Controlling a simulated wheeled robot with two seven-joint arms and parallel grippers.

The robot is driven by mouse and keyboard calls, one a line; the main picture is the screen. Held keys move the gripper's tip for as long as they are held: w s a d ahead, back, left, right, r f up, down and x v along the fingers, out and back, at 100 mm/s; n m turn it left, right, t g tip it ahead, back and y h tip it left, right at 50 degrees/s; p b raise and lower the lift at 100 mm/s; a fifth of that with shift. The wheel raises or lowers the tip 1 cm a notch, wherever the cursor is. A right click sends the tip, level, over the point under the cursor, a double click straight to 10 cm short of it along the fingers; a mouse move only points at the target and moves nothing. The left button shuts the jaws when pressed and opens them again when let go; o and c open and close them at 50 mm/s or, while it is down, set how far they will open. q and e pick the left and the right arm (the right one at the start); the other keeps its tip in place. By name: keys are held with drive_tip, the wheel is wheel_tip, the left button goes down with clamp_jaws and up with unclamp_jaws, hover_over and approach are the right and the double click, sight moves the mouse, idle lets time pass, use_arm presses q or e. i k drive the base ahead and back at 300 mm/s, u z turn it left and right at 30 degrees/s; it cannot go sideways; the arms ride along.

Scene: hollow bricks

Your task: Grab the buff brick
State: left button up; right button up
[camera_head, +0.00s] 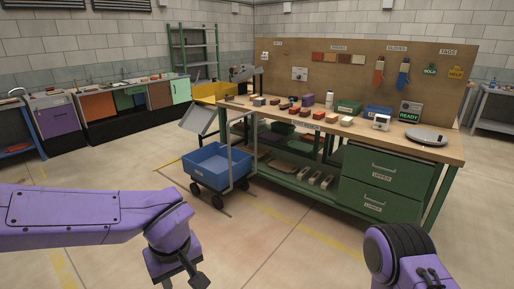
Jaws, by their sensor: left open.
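Several small bricks in red, brown and pale tones sit in a loose row on the wooden top of the green workbench (450,153).
A blue cart (213,164) stands on the floor at the bench's left end. Green drawers (385,178) fill the bench's right side. Open floor lies before the bench.

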sight(331, 119)
drive_tip(key=u, duration=0.15)
drive_tip(key=i, duration=2.9)
drive_tip(key=z, duration=0.65)
drive_tip(key=i, duration=1.75)
drive_tip(key=z, duration=1.65)
drive_tip(key=i, duration=0.9)
drive_tip(key=z, duration=0.4)
